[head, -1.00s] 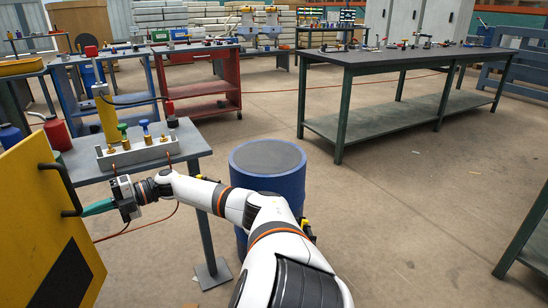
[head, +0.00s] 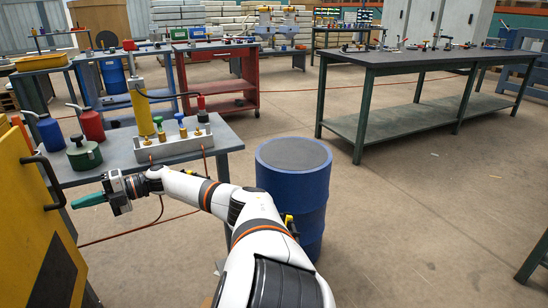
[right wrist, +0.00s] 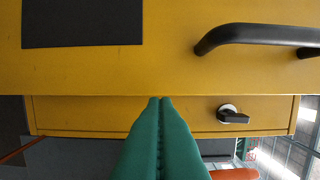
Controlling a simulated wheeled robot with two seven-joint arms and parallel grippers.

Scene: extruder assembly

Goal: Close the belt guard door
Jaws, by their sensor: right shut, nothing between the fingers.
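The yellow belt guard door (head: 28,235) is at the left edge of the head view, with a black bar handle (head: 45,178) and a dark rectangle on its face. In the right wrist view, the yellow panel (right wrist: 160,70) spans the top, with the black handle (right wrist: 255,36) at the upper right. My right gripper (head: 76,204) has green fingers, shut and empty, with tips at the door's right edge. In the wrist view, the fingertips (right wrist: 160,99) overlap the panel's lower edge; contact is unclear. My left gripper is not in view.
Beyond the panel edge is another yellow strip (right wrist: 90,115) with a black latch (right wrist: 232,116). A grey table (head: 215,137) holds a fixture block (head: 175,148) and red, blue and green containers. A blue barrel (head: 293,190) stands right of my arm.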

